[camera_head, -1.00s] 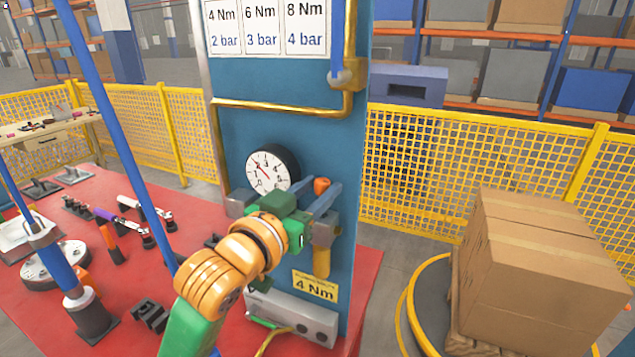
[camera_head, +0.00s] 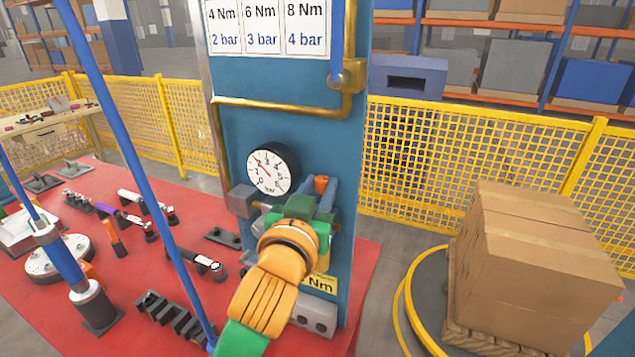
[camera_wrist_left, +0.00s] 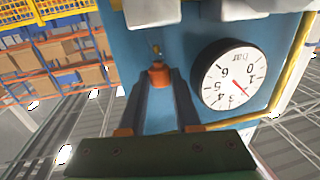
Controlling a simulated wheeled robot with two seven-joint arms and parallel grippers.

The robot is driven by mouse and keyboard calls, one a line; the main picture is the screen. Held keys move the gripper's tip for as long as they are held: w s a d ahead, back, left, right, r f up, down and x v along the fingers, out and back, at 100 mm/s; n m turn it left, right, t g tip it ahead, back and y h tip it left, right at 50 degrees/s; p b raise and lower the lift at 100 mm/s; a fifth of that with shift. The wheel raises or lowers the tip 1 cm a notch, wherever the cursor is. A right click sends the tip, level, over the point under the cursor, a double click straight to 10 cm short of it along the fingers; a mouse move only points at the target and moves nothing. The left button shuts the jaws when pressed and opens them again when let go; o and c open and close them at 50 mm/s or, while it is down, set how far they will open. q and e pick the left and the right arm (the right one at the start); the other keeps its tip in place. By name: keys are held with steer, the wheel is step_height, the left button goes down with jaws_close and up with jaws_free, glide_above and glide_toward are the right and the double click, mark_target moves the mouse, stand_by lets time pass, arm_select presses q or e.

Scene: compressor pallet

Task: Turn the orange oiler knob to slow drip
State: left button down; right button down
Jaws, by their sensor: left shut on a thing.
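The orange oiler knob (camera_head: 321,183) sits on the blue panel (camera_head: 285,130), just right of and below the round pressure gauge (camera_head: 268,171). It also shows in the left wrist view (camera_wrist_left: 158,75), between the ends of two dark fingers. My left gripper (camera_head: 320,190) is shut on the knob; its orange wrist comes up from below and partly covers the fittings under it. The gauge is white with a red needle, and it also shows in the left wrist view (camera_wrist_left: 229,76). My right gripper is not in view.
A yellow 4 Nm label (camera_head: 322,284) is partly hidden behind my wrist. A red table (camera_head: 120,290) with several tools and fixtures spreads to the left. A brass pipe (camera_head: 280,108) runs across the panel. A cardboard box (camera_head: 540,255) stands at the right, before a yellow mesh fence (camera_head: 460,165).

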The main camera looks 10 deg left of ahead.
mark_target(320, 183)
arm_select(q)
steer(key=c, duration=0.9)
jaws_free()
steer(key=s+p, duration=0.2)
steer(key=s, duration=0.2)
steer(key=shift+s+a+r+p, duration=0.1)
steer(key=shift+s+r+p, duration=0.3)
steer(key=s+p, duration=0.1)
steer(key=p, duration=0.1)
steer(key=s+f+p, duration=0.1)
steer(key=p, duration=0.2)
steer(key=shift+s, duration=0.1)
